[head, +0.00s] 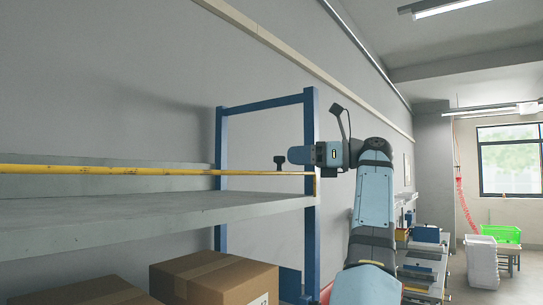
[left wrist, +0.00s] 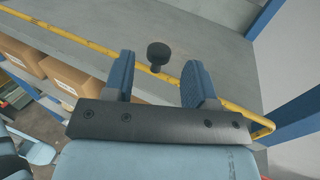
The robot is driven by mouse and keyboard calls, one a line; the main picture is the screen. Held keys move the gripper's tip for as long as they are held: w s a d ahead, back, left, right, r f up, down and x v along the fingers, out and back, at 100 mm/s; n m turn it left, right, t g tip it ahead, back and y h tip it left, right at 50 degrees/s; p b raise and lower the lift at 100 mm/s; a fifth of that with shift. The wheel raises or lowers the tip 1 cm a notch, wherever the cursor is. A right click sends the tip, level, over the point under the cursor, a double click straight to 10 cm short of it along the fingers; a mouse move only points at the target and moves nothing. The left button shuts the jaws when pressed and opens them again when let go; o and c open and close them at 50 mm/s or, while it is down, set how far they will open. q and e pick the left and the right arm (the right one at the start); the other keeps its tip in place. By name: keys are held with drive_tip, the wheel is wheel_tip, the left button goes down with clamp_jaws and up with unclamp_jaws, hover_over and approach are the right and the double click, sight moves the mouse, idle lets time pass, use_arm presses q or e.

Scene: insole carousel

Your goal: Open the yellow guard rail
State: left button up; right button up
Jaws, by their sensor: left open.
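The yellow guard rail (head: 120,170) runs level along the front edge of the grey shelf, ending at the blue right post. My left gripper (head: 298,155) is just right of the knob in the head view. In the left wrist view my left gripper (left wrist: 158,72) is open, with a blue finger on either side of the knob (left wrist: 158,55). The knob lies about at the fingertips, and I cannot tell whether they touch it. The rail (left wrist: 70,35) passes behind the fingers. My right gripper is not in view.
The blue rack post (head: 311,230) stands close to my left gripper. A workbench, white crates (head: 482,262) and a green crate (head: 502,234) stand farther right.

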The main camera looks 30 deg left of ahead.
use_arm(q)
drive_tip(key=p+x, duration=0.1)
drive_tip(key=x, duration=0.5)
drive_tip(key=shift+s+a, duration=0.1)
drive_tip(key=shift+a, duration=0.15)
clamp_jaws()
